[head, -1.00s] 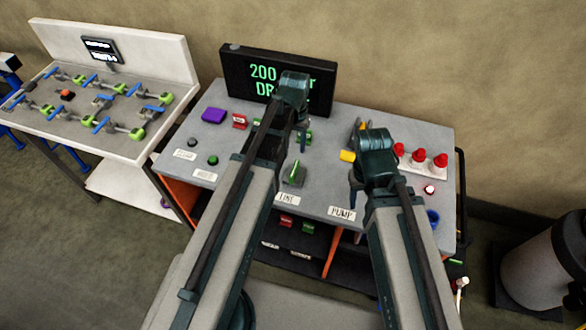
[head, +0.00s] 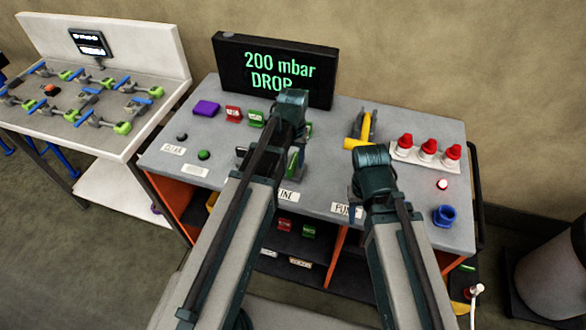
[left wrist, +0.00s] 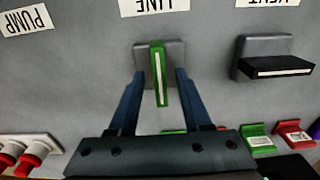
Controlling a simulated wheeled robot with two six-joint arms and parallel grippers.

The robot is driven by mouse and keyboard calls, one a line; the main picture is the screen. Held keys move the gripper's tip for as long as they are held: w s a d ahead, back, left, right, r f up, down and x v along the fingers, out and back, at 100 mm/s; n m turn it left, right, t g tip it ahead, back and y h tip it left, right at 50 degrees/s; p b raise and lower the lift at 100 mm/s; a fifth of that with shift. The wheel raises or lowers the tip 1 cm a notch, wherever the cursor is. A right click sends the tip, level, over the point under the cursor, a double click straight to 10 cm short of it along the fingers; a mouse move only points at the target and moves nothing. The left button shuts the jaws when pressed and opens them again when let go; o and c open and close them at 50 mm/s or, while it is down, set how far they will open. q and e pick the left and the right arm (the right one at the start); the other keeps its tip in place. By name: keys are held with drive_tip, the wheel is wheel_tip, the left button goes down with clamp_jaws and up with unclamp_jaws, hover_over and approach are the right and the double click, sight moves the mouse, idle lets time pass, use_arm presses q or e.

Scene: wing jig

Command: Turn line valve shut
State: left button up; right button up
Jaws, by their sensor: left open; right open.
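The line valve has a green handle with a pale stripe (left wrist: 159,75) on a grey block, beside an upside-down LINE label (left wrist: 150,5) in the left wrist view. My left gripper (left wrist: 161,85) is open, with one dark finger on each side of the handle. I see gaps between fingers and handle. In the head view the green handle (head: 293,163) is partly hidden by my left arm. The LINE label (head: 287,195) is partly covered too. My right gripper (head: 358,192) is open and empty near the PUMP label (head: 342,209).
A black-handled valve (left wrist: 277,67) sits beside the line valve. Green (left wrist: 257,138) and red (left wrist: 292,134) tags stand nearby. The display (head: 275,70) reads "200 mbar DROP". Red-capped items (head: 428,147), a yellow handle (head: 357,144) and a blue cup (head: 444,216) are on the right.

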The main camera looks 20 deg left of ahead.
use_arm(q)
drive_tip(key=shift+f, duration=0.6)
use_arm(e)
drive_tip(key=shift+f, duration=0.55)
use_arm(q)
drive_tip(key=shift+r, duration=0.1)
clamp_jaws()
